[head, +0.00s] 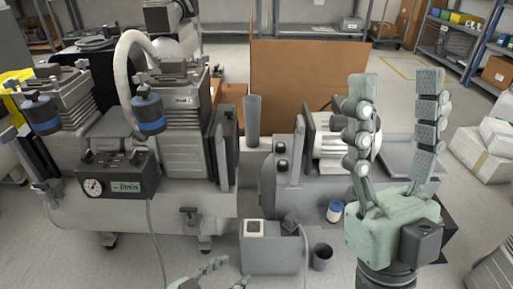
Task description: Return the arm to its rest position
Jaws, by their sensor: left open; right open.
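My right gripper (396,80) stands large at the right of the head view, fingers pointing up and spread apart, with nothing between them. It is in front of the right-hand compressor (270,185) and hides part of it. My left gripper (232,271) shows only in part at the bottom edge, low in front of the left compressor's tank (150,218). Its fingers are apart and I see nothing held in them. The rest of that arm is out of view.
A grey box (270,250) with a cable and a small dark cup (322,257) stand near my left gripper. White boxes (480,155) lie on the floor at right. A brown panel (305,75) stands behind. Shelves (460,35) line the back right.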

